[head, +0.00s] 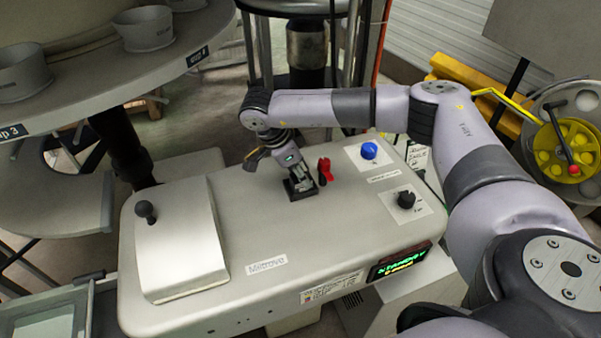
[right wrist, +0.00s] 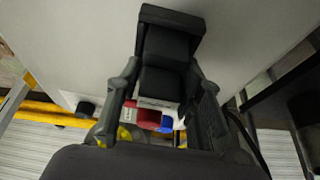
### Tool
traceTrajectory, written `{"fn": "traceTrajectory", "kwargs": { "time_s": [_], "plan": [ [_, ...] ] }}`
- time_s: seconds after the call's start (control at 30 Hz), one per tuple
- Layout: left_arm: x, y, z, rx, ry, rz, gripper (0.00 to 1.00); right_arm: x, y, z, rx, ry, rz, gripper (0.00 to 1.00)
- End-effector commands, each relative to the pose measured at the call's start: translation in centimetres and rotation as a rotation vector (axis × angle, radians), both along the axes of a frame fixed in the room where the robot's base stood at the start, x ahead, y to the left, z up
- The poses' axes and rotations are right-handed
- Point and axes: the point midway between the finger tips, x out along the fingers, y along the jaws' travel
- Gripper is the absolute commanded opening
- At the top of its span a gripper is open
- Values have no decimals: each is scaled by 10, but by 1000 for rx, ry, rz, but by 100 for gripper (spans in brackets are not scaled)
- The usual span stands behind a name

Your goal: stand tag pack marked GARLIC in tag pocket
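My right gripper (head: 297,172) points down at a small black holder (head: 300,192) on the pale machine top, which seems to be the tag pocket. In the right wrist view, the fingers of the right gripper (right wrist: 163,72) are apart, one on each side of a dark block with a pale edge. The holder's dark rim (right wrist: 172,18) shows beyond the tips. The dark block may be the tag pack; no GARLIC marking is legible. I cannot tell whether the fingers press on it or whether it is inside the pocket. My left gripper is out of view.
A red switch (head: 325,168) stands close to the right gripper. A blue knob (head: 369,151), a black knob (head: 406,199) and a lit display (head: 400,260) lie to its right. A black-knobbed lever (head: 146,211) stands at the left. The machine's middle top is clear.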

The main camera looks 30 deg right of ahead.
Motion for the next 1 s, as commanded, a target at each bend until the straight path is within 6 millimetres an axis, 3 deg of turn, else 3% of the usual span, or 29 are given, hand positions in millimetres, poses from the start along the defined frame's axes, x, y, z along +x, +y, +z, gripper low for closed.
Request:
{"fn": "traceTrajectory", "kwargs": {
  "time_s": [0.23, 0.57, 0.73, 1.0],
  "plan": [
    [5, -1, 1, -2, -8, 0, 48, 0, 0, 0, 0, 0, 0, 53],
    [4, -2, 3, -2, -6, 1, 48, 0, 0, 3, 0, 0, 0, 53],
    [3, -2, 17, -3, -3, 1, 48, 2, 7, 24, 1, -3, 1, 53],
    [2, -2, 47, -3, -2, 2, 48, 7, 29, 80, 2, -2, 2, 53]
  ]
}}
